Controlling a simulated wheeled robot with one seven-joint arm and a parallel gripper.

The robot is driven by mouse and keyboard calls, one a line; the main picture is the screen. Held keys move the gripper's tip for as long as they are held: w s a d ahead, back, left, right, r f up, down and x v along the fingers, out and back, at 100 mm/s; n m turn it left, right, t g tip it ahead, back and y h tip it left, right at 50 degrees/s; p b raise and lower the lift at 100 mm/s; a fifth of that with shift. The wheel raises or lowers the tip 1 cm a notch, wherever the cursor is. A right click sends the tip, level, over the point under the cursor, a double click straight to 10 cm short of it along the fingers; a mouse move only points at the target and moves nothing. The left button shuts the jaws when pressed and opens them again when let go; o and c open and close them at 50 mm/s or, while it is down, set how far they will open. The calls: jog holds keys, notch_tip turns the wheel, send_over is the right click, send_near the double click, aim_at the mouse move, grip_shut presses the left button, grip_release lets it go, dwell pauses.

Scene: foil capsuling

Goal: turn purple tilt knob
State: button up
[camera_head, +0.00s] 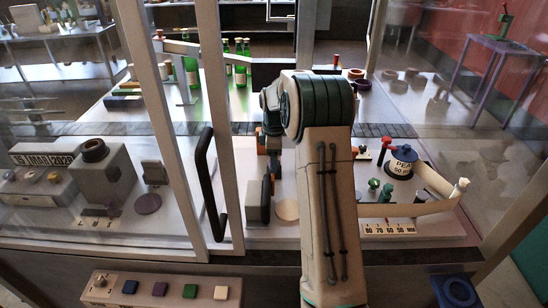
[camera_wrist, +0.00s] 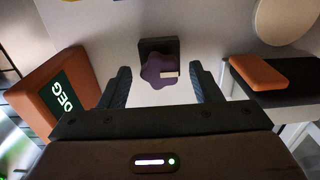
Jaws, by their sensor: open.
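The purple tilt knob (camera_wrist: 158,72) shows in the wrist view, lobed, with a pale pointer bar toward its right side. It sits in front of a dark square mount (camera_wrist: 160,46) on a pale surface. My gripper (camera_wrist: 161,68) is open, with one dark finger on each side of the knob. Gaps show between the knob and both fingers in the picture; the depth between them is hard to judge. In the head view my arm reaches through the cabinet opening, and I cannot make out the knob there.
An orange housing with a green DEG display (camera_wrist: 70,95) stands left of the knob. A dark block with an orange top (camera_wrist: 272,72) is at right, near a pale disc (camera_wrist: 288,18).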

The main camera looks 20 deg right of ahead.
jog(key=shift+f, duration=0.1)
jog(key=c, duration=1)
jog(key=shift+m, duration=0.3)
jog(key=m+b, duration=0.1)
jog(key=m, duration=0.2)
jog(key=shift+m, duration=0.3)
jog(key=m+b, duration=0.1)
jog(key=m, duration=0.2)
jog(key=shift+m, duration=0.3)
jog(key=m, duration=0.4)
jog(key=shift+b, duration=0.4)
jog(key=shift+m, duration=1.9)
